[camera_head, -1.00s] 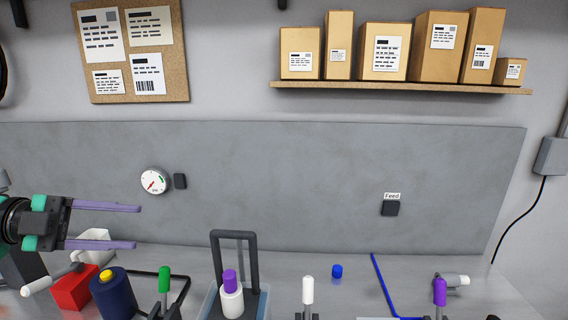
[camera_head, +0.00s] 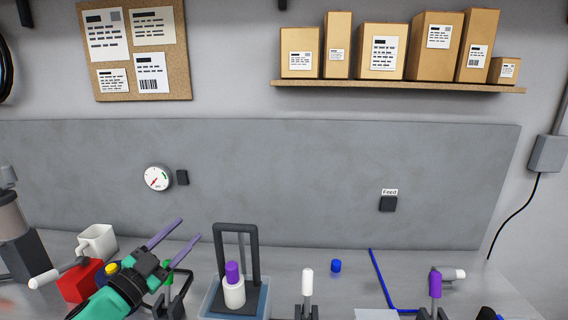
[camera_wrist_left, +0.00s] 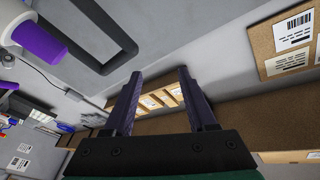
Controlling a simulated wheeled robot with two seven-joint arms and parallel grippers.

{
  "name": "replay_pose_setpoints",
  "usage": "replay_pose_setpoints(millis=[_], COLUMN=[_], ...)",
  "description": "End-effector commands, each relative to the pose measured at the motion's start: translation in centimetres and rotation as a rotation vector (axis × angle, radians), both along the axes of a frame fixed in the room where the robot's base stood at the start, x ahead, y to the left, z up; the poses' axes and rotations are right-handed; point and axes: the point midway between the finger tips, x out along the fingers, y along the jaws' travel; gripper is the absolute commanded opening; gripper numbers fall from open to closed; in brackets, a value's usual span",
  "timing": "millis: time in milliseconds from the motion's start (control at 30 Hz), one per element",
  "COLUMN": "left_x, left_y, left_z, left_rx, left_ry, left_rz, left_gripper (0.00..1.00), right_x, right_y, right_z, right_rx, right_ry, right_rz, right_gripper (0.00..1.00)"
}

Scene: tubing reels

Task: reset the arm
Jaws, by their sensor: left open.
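My left gripper (camera_head: 172,242) comes in from the lower left in the head view. Its two purple fingers are spread apart with nothing between them, and they point up and to the right. My right gripper is not in view.
A dark frame (camera_head: 254,255) with a white and purple bottle (camera_head: 234,292) stands right of the gripper. A red block (camera_head: 80,281) and white mug (camera_head: 98,241) are to its left. White-topped (camera_head: 307,283) and purple-topped (camera_head: 435,284) levers stand further right, near a blue cap (camera_head: 336,266).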

Motion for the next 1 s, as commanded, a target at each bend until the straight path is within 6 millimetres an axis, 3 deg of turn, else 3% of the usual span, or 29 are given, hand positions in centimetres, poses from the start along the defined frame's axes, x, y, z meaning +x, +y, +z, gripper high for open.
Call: replay_pose_setpoints(millis=[67, 200, 300, 500, 700, 733, 1000], left_x=[-0.8, -5.7, -9.9, -17.9, -25.4, -26.0, -24.8], left_y=[1.0, 2.6, 2.6, 1.6, 0.0, -0.1, -0.2], left_z=[-5.5, -15.5, -20.1, -25.4, -27.8, -28.5, -40.6], left_rx=[-0.087, -0.144, -0.148, -0.136, -0.114, -0.108, -0.086], left_ry=[0.191, 0.593, 0.822, 1.172, 1.464, 1.495, 1.526], left_rz=[0.177, 0.423, 0.503, 0.563, 0.56, 0.556, 0.563], left_gripper=[0.57, 0.57, 0.57, 0.57, 0.57, 0.57, 0.57], right_x=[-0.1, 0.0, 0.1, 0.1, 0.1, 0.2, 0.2], right_y=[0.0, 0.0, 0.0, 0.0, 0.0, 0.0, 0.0], right_z=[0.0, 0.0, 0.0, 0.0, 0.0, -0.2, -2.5], right_rx=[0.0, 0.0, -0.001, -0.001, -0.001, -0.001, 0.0], right_ry=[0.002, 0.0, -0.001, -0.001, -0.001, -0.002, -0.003], right_rz=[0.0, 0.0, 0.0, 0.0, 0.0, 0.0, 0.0], right_gripper=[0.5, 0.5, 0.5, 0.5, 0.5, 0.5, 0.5])
